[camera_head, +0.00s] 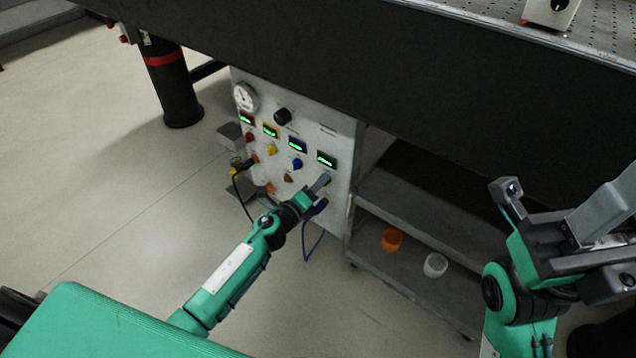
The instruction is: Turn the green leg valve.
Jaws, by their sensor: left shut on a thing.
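The instrument panel (341,139) under the bench carries red, yellow, blue and green displays with coloured knobs below them. The green display (327,159) is at the right end of the row. My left gripper (321,183) is at the panel just below it, shut on the green leg valve, which its fingers hide. My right gripper (606,215) is at the right edge, away from the panel. Its fingertips run out of the picture, so its opening cannot be told.
A blue cable (306,246) hangs just below my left gripper, and a black cable (240,191) hangs further left. An orange cup (392,239) and a white cup (435,265) stand on the lower shelf (385,265). A black bench leg (174,88) stands left, with open floor before it.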

